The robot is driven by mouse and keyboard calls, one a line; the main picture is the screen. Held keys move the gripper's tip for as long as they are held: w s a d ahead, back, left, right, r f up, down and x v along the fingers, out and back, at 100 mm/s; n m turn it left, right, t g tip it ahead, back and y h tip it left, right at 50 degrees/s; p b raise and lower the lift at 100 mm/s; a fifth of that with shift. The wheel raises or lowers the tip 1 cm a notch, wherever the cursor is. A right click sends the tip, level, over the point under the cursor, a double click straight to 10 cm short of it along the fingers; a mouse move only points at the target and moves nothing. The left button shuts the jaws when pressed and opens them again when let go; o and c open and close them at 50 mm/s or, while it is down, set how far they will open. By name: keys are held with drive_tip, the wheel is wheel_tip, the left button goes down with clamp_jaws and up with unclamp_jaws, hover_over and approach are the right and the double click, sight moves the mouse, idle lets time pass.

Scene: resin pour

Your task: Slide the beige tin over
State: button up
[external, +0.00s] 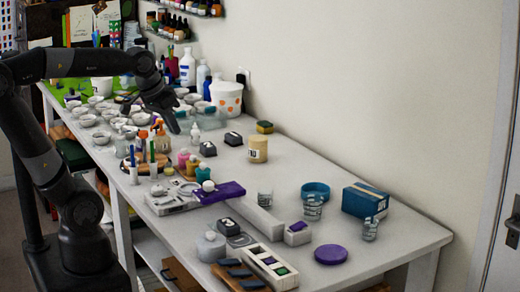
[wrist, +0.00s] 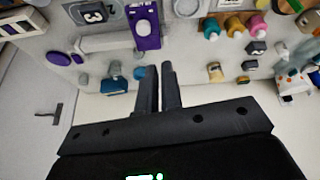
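The beige tin (external: 258,149) is a short upright cylinder with a dark-marked label. It stands on the white table toward the back wall, right of the middle clutter. It also shows in the wrist view (wrist: 215,72), right of my fingers. My gripper (external: 174,127) hangs above the table, to the left of the tin and apart from it. In the wrist view my two fingers (wrist: 160,68) are close together with nothing held between them.
A dark numbered block (external: 233,139) stands left of the tin, and a yellow-and-dark sponge (external: 265,127) lies behind it. Small bottles (external: 195,133) and bowls crowd the table to the left. Free tabletop lies to the tin's right, before the blue ring (external: 315,190) and blue box (external: 365,200).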

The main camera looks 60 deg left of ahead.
drive_tip(key=w+a+r+n, duration=0.1)
drive_tip(key=w+a, duration=0.1)
drive_tip(key=w, duration=0.2)
drive_tip(key=w+a+r+n+g, duration=0.1)
drive_tip(key=w+a+r+n, duration=0.1)
drive_tip(key=w, duration=0.3)
drive_tip(key=w+a+r+n, duration=0.1)
drive_tip(key=w+a, duration=0.1)
drive_tip(key=w, duration=0.3)
drive_tip(key=shift+r, duration=0.4)
clamp_jaws()
drive_tip(key=n+g, duration=0.3)
drive_tip(key=n, duration=0.5)
hover_over(251, 144)
drive_tip(key=s, duration=0.2)
wheel_tip(251, 144, down, 7)
drive_tip(key=w+a+f+n+g, duration=0.1)
drive_tip(key=w+a+f+n, duration=0.35)
drive_tip(key=a+f, duration=0.55)
drive_tip(key=shift+m, duration=0.25)
drive_tip(key=f, duration=1)
drive_tip(key=shift+w+d+f, duration=0.1)
drive_tip(key=shift+d+f, duration=0.15)
drive_tip(key=shift+d, duration=1.35)
drive_tip(key=shift+d+f, duration=0.15)
drive_tip(key=shift+d, duration=0.65)
drive_tip(key=d, duration=2)
drive_tip(key=shift+d, duration=0.2)
